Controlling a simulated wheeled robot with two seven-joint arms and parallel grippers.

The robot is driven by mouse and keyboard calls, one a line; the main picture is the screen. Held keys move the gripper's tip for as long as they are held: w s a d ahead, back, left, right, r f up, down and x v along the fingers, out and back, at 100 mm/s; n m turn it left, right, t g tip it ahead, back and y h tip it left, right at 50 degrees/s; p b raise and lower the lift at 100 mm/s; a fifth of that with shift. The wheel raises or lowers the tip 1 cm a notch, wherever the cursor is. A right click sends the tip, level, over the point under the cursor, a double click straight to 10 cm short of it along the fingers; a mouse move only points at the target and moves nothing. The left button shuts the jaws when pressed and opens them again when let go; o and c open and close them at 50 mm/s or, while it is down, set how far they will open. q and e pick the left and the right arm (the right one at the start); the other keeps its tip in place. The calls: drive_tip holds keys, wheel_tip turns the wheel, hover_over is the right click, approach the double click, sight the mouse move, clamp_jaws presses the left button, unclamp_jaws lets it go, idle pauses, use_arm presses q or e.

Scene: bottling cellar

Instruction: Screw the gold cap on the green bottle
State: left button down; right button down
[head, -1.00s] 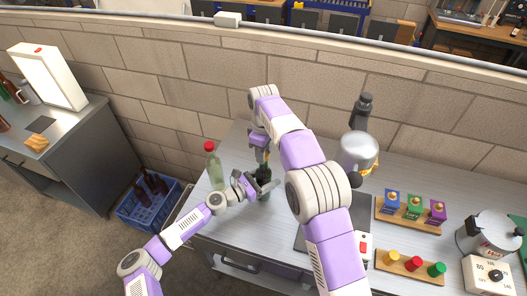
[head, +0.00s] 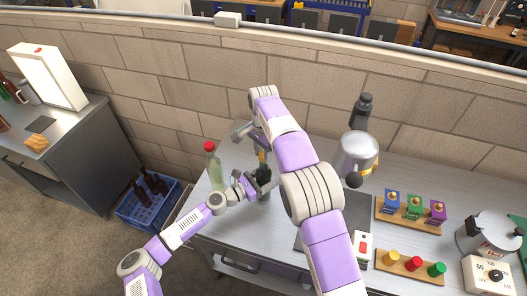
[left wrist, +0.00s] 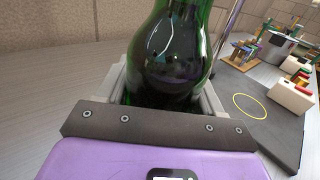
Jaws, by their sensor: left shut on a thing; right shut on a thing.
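The dark green bottle (head: 263,188) stands upright near the left end of the workbench. My left gripper (head: 258,186) is shut on its body from the left. In the left wrist view the green bottle (left wrist: 172,60) fills the space between the fingers; its top is out of frame. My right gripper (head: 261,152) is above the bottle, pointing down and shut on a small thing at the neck. A gold-yellow patch there, likely the gold cap (head: 262,158), shows at the bottle's mouth. The fingers and arm partly hide it, so I cannot tell how it is seated.
A pale bottle with a red top (head: 214,168) stands close left of my left gripper. A metal pot (head: 357,151) and a dark grey bottle (head: 362,112) are to the right. A board with yellow, red and green pieces (head: 393,267) lies at the front right. A block wall stands behind.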

drive_tip(key=m, duration=0.9)
drive_tip(key=shift+m, duration=0.3)
drive_tip(key=m, duration=0.3)
drive_tip(key=shift+m, duration=0.4)
drive_tip(key=c, duration=0.8)
unclamp_jaws()
drive_tip(key=shift+o, duration=0.2)
drive_tip(key=shift+r, duration=2.25)
drive_tip(key=shift+c, duration=0.2)
